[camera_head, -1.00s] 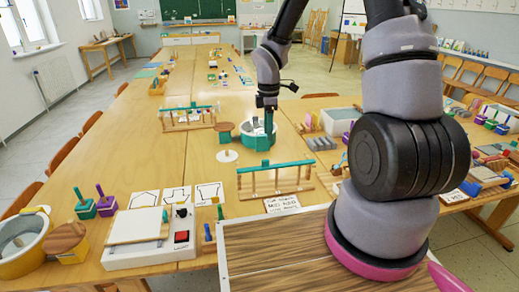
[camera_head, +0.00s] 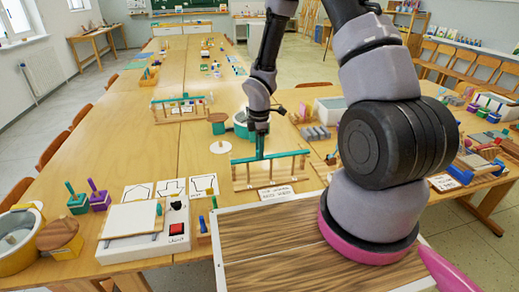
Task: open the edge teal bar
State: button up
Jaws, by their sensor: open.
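A teal bar (camera_head: 285,155) lies along the top of a low wooden rack (camera_head: 270,183) in the middle of the near table. My gripper (camera_head: 259,153) points down, with its teal fingers at the bar, left of its middle. The fingers are open, but the gap between them is too small to see. I cannot tell whether they touch the bar or stand just behind it. A second wooden rack with a teal bar (camera_head: 182,99) stands farther back on the left.
A white card (camera_head: 276,192) lies in front of the near rack. A light box (camera_head: 145,232) stands to the left. A teal-sided round container (camera_head: 241,124) and a white disc (camera_head: 220,147) are behind the rack. Grey blocks (camera_head: 314,133) stand to its right.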

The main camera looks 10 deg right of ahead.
grip_shut()
dwell(1.4)
